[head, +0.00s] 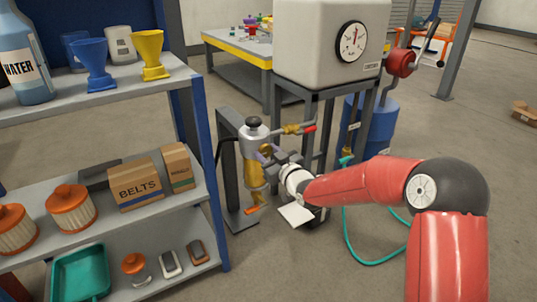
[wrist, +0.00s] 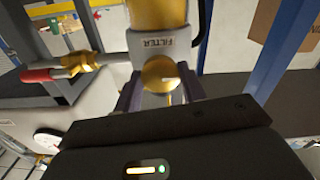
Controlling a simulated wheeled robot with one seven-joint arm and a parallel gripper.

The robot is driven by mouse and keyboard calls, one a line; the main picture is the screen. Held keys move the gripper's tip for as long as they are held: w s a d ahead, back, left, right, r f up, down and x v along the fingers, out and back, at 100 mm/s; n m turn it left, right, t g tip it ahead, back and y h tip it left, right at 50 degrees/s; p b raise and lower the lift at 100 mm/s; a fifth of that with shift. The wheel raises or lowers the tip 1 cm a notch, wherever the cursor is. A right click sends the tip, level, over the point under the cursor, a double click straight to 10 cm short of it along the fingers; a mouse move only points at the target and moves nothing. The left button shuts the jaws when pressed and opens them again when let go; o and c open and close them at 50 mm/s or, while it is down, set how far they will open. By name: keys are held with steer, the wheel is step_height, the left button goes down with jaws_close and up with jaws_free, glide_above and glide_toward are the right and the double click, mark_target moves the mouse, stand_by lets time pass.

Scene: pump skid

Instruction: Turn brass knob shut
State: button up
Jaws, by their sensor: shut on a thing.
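The brass knob (wrist: 160,73) is round and sits just below the FILTER label in the wrist view, with a pale line on its face. My gripper (wrist: 161,90) has its purple fingers on either side of the knob and is shut on it. In the head view my gripper (head: 268,156) reaches from the right to the front of the filter unit (head: 254,132), which has a grey head and a yellow body. The knob is mostly hidden there by my fingers.
A red-handled lever valve (head: 297,129) sticks out to the right of the filter. A grey tank (head: 325,55) with a gauge stands behind it. A stocked shelf unit (head: 195,90) is close on the left. A green hose (head: 372,262) lies on the floor.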

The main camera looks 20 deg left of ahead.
stand_by(0.3)
steer(key=m+b, duration=0.1)
steer(key=m, duration=1.2)
steer(key=m+b, duration=0.1)
steer(key=m, duration=0.3)
steer(key=shift+m, duration=0.4)
stand_by(0.4)
steer(key=o, duration=1)
steer(key=shift+c, duration=0.2)
